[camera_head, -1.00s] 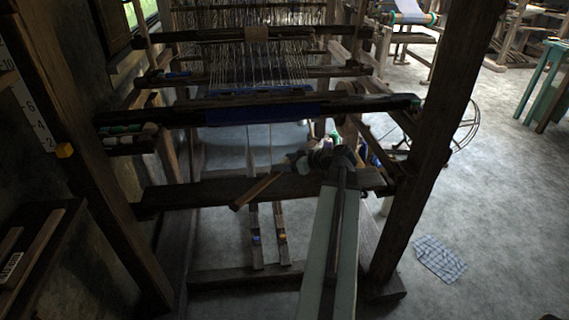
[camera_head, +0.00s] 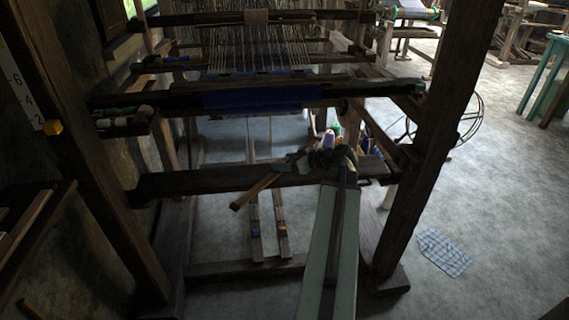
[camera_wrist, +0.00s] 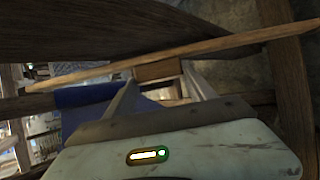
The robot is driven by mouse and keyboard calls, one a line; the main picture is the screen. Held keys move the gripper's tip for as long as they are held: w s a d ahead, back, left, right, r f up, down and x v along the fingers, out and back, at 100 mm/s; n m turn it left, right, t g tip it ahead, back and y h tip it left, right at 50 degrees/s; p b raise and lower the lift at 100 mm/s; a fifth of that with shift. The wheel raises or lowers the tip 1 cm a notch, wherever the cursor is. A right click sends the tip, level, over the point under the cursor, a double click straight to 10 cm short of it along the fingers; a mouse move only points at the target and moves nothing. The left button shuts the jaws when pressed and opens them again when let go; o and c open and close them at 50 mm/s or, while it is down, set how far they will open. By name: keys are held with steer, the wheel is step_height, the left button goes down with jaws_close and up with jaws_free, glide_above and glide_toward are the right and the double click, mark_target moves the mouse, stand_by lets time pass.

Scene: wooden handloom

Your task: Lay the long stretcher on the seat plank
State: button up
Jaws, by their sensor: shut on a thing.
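The long stretcher is a light-brown wooden slat (camera_head: 258,188). In the head view it slants down to the left from my gripper (camera_head: 292,168), across the front of the seat plank. My gripper is shut on the stretcher. In the wrist view the stretcher (camera_wrist: 230,45) runs slantwise across the picture beyond my gripper (camera_wrist: 160,82). The seat plank is a dark, wide board (camera_head: 200,180) crossing the loom front. A dark board, probably the seat plank, also fills the top of the wrist view (camera_wrist: 90,35). I cannot tell whether stretcher and plank touch.
Dark loom posts stand at the left (camera_head: 90,160) and right (camera_head: 430,150) of the plank. A beam with blue cloth (camera_head: 255,100) lies behind it. Two treadles (camera_head: 268,225) hang below. A checked cloth (camera_head: 443,251) lies on the open floor at right.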

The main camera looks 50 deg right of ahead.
steer(key=shift+f+b, duration=0.5)
steer(key=shift+f, duration=0.05)
steer(key=o, duration=1.7)
steer(key=shift+c, duration=0.2)
steer(key=shift+r, duration=0.1)
steer(key=p+v, duration=0.3)
steer(key=v, duration=0.4)
steer(key=shift+r+p, duration=0.1)
steer(key=shift+p, duration=0.2)
steer(key=shift+s, duration=0.35)
